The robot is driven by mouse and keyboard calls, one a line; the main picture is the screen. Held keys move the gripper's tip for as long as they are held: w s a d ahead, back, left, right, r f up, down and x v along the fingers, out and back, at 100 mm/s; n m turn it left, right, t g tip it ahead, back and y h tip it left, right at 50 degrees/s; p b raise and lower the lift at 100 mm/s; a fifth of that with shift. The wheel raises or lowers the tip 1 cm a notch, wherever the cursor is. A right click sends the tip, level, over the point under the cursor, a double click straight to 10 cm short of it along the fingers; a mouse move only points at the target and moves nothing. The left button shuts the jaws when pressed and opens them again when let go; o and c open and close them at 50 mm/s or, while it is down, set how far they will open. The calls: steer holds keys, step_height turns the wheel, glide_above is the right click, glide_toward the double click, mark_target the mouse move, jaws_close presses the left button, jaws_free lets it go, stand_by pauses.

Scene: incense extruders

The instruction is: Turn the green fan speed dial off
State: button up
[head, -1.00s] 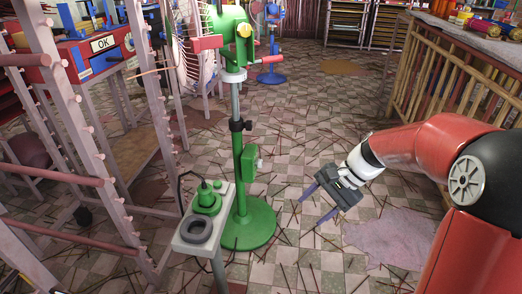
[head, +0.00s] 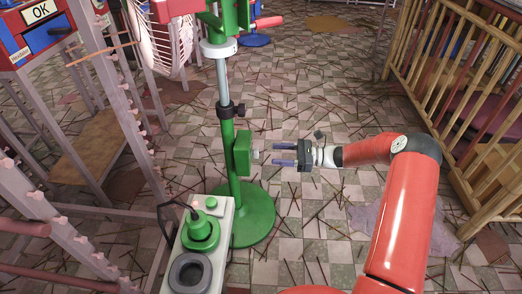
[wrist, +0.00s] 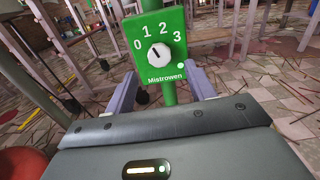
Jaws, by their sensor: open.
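A green fan control box (head: 242,155) is fixed to the fan's green pole. In the wrist view the box (wrist: 176,72) faces me, with white numbers 0 to 3 and the word "Mistrowen". Its round pale dial (wrist: 158,55) has a dark mark tilted up and left, seemingly toward the 1. In the head view the dial (head: 256,154) sticks out to the right. My gripper (head: 274,155) is level, open and empty, just right of the dial and pointing at it. In the wrist view its fingers spread to the left and right below the dial, apart from it.
The green fan's round base (head: 253,216) stands on the tiled floor, strewn with thin sticks. A small stand (head: 217,250) with a green device and a grey ring is in front. Wooden racks are at left, a slatted wooden barrier (head: 440,95) at right.

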mark_target(256, 153)
steer(key=a, duration=0.6)
steer(key=shift+c, duration=0.4)
steer(key=c, duration=0.9)
steer(key=shift+n+b, duration=2.5)
steer(key=shift+n, duration=1.4)
